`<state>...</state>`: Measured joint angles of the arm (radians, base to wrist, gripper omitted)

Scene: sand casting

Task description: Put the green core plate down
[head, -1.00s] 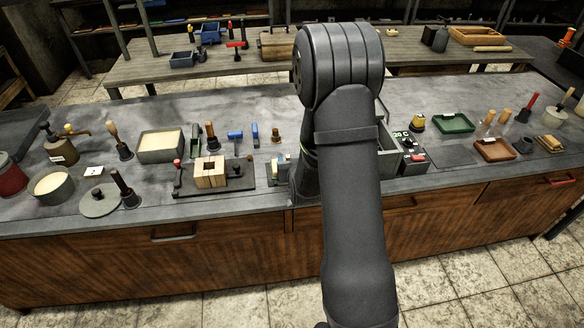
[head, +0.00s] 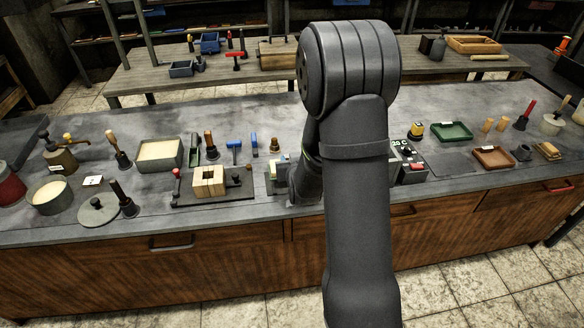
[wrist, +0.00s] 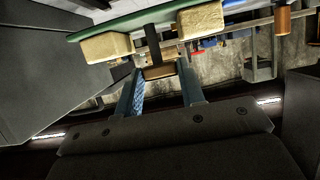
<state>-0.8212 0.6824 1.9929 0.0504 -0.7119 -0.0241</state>
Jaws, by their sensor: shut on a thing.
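The green core plate (wrist: 150,21) shows at the top of the wrist view as a thin green strip, seen edge-on from close by. Two pale sand-coloured blocks, one at left (wrist: 106,47) and one at right (wrist: 200,20), sit against its near side. A dark stem runs down from it to a brown grip block (wrist: 160,72). My gripper (wrist: 160,84) is shut on this block, with a blue-padded finger on each side. In the head view my arm hides the gripper, and I cannot make out the plate there. What lies under the plate is hidden.
A wooden core box (head: 208,181) stands on a dark board left of my arm. A small grey fixture (head: 277,176) stands beside my wrist. A black control box (head: 409,162), a green tray (head: 452,131) and a brown tray (head: 494,158) are to the right. A large grey surface (wrist: 50,75) is close at left.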

